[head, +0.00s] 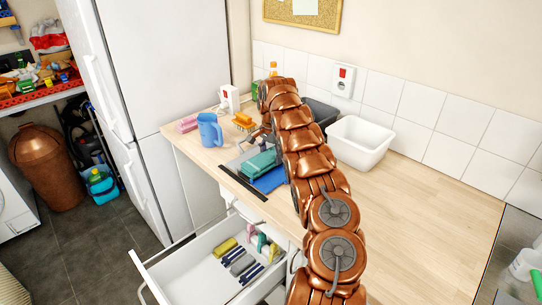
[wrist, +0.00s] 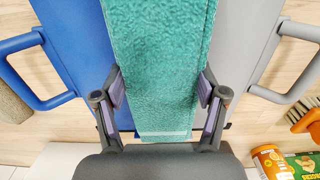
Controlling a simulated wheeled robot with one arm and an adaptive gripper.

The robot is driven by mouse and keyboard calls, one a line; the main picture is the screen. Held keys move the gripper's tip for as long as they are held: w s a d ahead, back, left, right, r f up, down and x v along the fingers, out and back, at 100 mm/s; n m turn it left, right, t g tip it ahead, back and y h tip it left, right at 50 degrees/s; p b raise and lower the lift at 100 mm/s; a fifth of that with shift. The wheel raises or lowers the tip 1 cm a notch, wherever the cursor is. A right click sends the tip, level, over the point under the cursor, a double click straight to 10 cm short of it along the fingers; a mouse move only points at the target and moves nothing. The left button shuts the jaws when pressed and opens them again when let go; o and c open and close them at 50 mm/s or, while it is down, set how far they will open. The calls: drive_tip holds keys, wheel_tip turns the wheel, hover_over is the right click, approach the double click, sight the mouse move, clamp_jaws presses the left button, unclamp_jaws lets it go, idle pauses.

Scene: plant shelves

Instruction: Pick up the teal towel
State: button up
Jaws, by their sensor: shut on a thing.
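The teal towel (head: 258,163) is a folded, textured cloth on the counter, on top of a blue board (head: 270,182) and a grey board. In the wrist view the towel (wrist: 160,60) runs as a long strip between the fingers. My gripper (wrist: 160,92) has one finger at each long side of the towel, near its lower end, and is shut on it. The towel looks to be resting on or just above the boards; I cannot tell which.
A blue jug (head: 209,132), a pink sponge (head: 188,124) and an orange brush (head: 243,120) stand around the boards. An open drawer (head: 190,276) with several items juts out below. The right counter is clear.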

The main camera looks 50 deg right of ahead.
drive_tip(key=c, duration=0.4)
wheel_tip(320, 180, up, 6)
drive_tip(key=p, duration=0.6)
drive_tip(key=shift+r, duration=0.1)
